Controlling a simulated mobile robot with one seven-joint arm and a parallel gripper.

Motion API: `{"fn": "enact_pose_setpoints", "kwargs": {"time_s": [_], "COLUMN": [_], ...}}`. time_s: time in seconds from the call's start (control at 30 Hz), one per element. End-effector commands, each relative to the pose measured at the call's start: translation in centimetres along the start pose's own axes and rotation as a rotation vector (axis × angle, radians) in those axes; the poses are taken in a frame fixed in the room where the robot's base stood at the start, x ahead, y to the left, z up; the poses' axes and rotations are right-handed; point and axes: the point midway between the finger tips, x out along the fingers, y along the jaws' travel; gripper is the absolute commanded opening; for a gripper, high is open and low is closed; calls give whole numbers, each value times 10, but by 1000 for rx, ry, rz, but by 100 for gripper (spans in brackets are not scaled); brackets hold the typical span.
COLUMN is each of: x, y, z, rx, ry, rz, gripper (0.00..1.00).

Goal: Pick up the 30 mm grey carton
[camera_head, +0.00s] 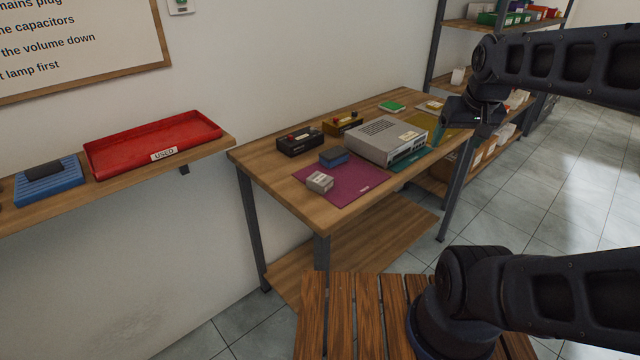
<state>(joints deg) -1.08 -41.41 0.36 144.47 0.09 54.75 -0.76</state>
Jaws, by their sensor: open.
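A small grey carton (320,182) sits on the purple mat (352,186) at the near side of the workbench. A blue box (334,156) lies just behind it on the same mat. My gripper (440,128) is at the right end of the bench, in front of a teal and olive mat area, well to the right of the carton and apart from it. Its fingers are small and dark in this view. I see nothing held between them.
A grey hi-fi unit (388,142) stands on the bench right of the carton. A red tray (152,145) labelled USED rests on the left shelf. The bench's near left corner is clear.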

Motion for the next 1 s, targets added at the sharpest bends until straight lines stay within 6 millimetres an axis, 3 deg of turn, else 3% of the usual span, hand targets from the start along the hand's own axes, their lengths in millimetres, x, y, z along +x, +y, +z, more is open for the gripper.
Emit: {"fn": "enact_pose_setpoints", "kwargs": {"time_s": [0.47,0.7,1.0], "x": [46,80,130], "y": [-78,-135,-218], "z": [-80,-109,-126], "rx": [-316,-482,-693], "ry": [-131,-195,-271], "rz": [-67,-101,-143], "gripper": [80,80,80]}}
